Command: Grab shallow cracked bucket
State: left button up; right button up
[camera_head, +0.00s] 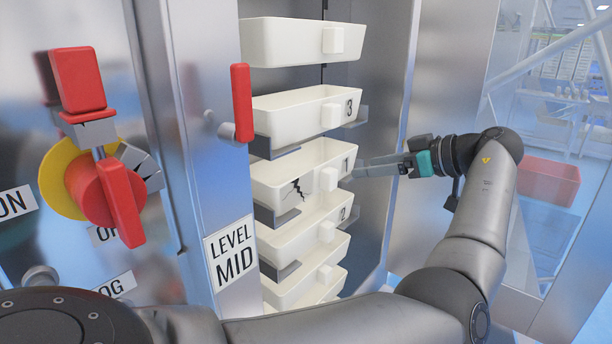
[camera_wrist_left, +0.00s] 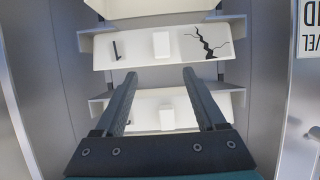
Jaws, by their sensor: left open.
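The cracked bucket (camera_head: 270,178) is a shallow white bin marked 1, with a black jagged crack on its front. It sits in the middle of a vertical stack of bins in a metal cabinet. In the left wrist view the cracked bucket (camera_wrist_left: 140,50) appears upside down, with a small white block handle (camera_wrist_left: 161,44) at its front centre. My left gripper (camera_head: 358,168) is in front of that bin, at its right side in the head view. Its fingers (camera_wrist_left: 159,74) are open and empty, with the handle just beyond the gap between their tips. My right gripper is not in view.
Similar white bins sit above (camera_head: 290,115) and below (camera_head: 298,240) on metal side brackets. A LEVEL MID sign (camera_head: 231,254) is on the cabinet's left frame. A red lever (camera_head: 242,102) and a red knob (camera_head: 100,190) stand left. A red crate (camera_head: 548,182) is at right.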

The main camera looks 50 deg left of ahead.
aim_at(335, 175)
pick_arm(q)
jog(key=x, duration=0.4)
jog(key=shift+a+f, duration=0.1)
jog(key=shift+a, duration=0.05)
jog(key=x, duration=0.2)
jog(key=p+x, duration=0.1)
jog(key=x, duration=0.2)
jog(key=shift+s+f, duration=0.15)
jog(key=shift+f, duration=0.25)
grip_shut()
dwell(0.3)
